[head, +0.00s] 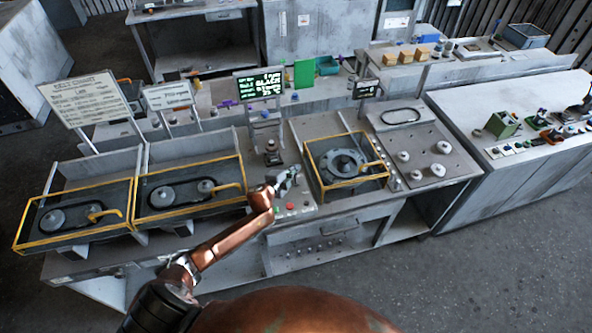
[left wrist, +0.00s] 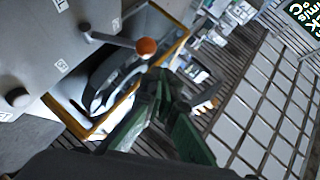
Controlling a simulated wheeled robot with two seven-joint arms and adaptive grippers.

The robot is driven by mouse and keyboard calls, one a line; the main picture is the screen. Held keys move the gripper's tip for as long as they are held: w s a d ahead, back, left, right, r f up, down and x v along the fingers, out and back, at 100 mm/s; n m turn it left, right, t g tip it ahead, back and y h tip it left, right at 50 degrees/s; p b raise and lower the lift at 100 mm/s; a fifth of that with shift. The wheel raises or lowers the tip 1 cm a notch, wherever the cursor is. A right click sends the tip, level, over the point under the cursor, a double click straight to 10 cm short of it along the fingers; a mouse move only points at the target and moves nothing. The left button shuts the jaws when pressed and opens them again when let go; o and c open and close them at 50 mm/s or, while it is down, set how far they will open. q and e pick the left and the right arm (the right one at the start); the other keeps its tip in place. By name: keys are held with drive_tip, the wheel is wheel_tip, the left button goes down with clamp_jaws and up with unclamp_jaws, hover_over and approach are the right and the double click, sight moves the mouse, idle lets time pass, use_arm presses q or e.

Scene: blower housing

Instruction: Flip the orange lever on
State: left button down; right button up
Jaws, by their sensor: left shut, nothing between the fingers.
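The lever with an orange ball knob (left wrist: 146,47) shows in the left wrist view. I cannot make the lever out in the head view, near my gripper. My left gripper (head: 288,181) is over the bench, just left of the yellow-framed blower housing (head: 342,163). It is shut and empty. Its green fingers (left wrist: 168,115) show in the left wrist view below the knob, apart from it in the picture. My right gripper is not in view.
Red and green buttons (head: 291,206) sit on the panel below my left gripper. A black knob unit (head: 272,155) stands behind it. Two yellow-framed trays (head: 188,193) are to the left. A plate with several white knobs (head: 425,160) is to the right. A lit screen (head: 260,85) stands behind.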

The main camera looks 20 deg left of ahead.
use_arm(q)
drive_tip(key=shift+r+p, duration=0.7)
drive_tip(key=shift+r, duration=0.1)
drive_tip(key=s+a+r+p, duration=0.1)
drive_tip(key=s+r, duration=0.4)
drive_tip(key=r, duration=0.5)
drive_tip(key=shift+s+a+p, duration=0.2)
drive_tip(key=shift+a+p, duration=0.1)
drive_tip(key=shift+p, duration=0.25)
